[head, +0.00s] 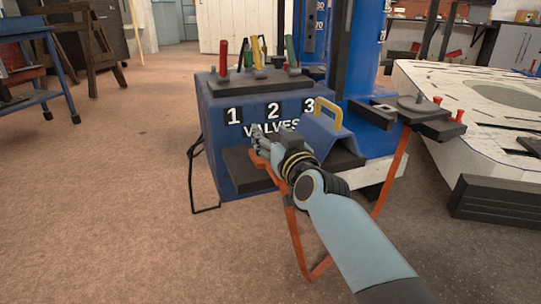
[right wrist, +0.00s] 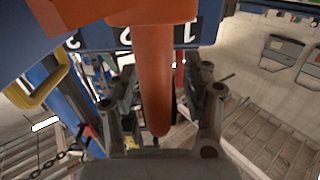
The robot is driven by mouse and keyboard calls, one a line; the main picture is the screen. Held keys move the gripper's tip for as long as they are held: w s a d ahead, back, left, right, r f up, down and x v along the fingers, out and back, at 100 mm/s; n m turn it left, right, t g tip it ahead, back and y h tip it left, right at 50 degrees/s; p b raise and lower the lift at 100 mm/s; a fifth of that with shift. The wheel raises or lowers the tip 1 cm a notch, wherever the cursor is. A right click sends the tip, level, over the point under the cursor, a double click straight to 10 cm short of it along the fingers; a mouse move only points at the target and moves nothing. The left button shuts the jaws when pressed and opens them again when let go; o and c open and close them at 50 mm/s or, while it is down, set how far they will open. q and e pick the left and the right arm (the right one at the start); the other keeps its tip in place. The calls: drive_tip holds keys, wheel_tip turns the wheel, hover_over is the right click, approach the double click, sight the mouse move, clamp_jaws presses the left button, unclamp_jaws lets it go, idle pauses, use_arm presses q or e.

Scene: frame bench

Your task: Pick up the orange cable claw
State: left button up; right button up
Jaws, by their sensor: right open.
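The orange cable claw (head: 262,161) shows in the head view at the front of the blue valve block, partly hidden by my right gripper. An orange band (head: 296,240) hangs below it. In the right wrist view, a thick orange bar (right wrist: 157,80) runs between the two fingers, with a wider orange part at the top. My right gripper (head: 264,142) is open, with its fingers on either side of that bar; it also shows in the right wrist view (right wrist: 160,105). I cannot tell whether the fingers touch it. My left gripper is not in view.
The blue valve block (head: 225,150) has several coloured levers on top and a black ledge (head: 245,172) in front. A yellow handle (head: 327,112) stands close to the right of my gripper. A white slab (head: 470,90) lies at right.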

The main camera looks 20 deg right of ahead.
drive_tip(key=shift+w, duration=0.3)
clamp_jaws()
drive_tip(key=shift+r, duration=0.1)
